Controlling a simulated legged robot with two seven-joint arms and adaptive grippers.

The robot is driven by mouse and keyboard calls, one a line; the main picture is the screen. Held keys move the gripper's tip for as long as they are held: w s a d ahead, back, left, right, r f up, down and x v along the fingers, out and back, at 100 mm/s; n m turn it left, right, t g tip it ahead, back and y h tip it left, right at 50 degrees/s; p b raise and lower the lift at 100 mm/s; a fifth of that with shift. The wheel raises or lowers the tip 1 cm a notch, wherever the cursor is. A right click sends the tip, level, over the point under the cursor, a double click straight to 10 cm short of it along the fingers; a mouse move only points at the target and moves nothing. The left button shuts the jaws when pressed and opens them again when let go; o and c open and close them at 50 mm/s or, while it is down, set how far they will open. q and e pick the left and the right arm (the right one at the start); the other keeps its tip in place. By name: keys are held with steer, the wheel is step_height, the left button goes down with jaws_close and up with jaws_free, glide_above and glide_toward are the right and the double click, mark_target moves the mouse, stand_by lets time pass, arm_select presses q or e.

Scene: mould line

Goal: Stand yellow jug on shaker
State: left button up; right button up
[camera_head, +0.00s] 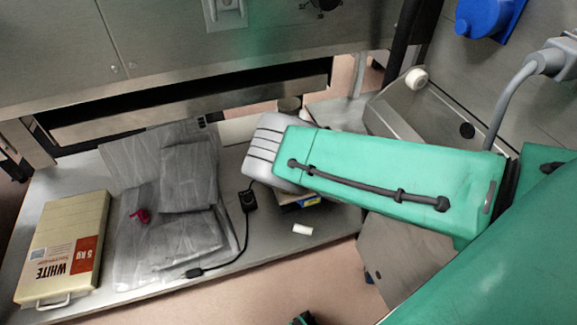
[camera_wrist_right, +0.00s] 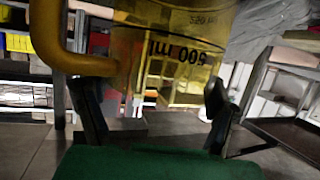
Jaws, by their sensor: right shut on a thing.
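The yellow jug (camera_wrist_right: 180,30) is see-through, has "500 ml" printed on it, and fills the upper middle of the right wrist view. Its thick handle is at the left. My right gripper (camera_wrist_right: 155,104) has one finger on each side of the jug and is shut on it. In the head view my right arm crosses from the right and hides the jug. I cannot make out the shaker for certain. A round-topped thing (camera_head: 290,104) and a small blue and yellow item (camera_head: 306,203) show partly beside my wrist. My left gripper is not in view.
A grey bench (camera_head: 318,247) holds clear plastic bags (camera_head: 165,235), a pale box marked WHITE (camera_head: 65,245), a red clip (camera_head: 141,215), a black cable (camera_head: 243,235) and a small white piece (camera_head: 302,230). A metal chute (camera_head: 405,105) stands at the right. The bench's front strip is mostly clear.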

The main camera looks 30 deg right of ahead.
steer(key=shift+a+r, duration=0.15)
steer(key=shift+r, duration=0.05)
steer(key=o, duration=1.4)
steer(key=shift+d+f, duration=0.25)
steer(key=shift+f, duration=0.05)
steer(key=shift+o, duration=1.4)
steer(key=shift+d+f, duration=0.1)
steer(key=shift+d, duration=0.2)
arm_select(q)
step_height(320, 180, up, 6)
steer(key=p, duration=0.6)
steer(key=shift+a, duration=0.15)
arm_select(e)
steer(key=v, duration=1.2)
steer(key=shift+a+r, duration=0.3)
steer(key=shift+a, duration=0.05)
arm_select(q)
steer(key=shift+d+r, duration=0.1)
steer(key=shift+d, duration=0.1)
arm_select(e)
steer(key=shift+d+f, duration=0.1)
steer(key=shift+d, duration=0.1)
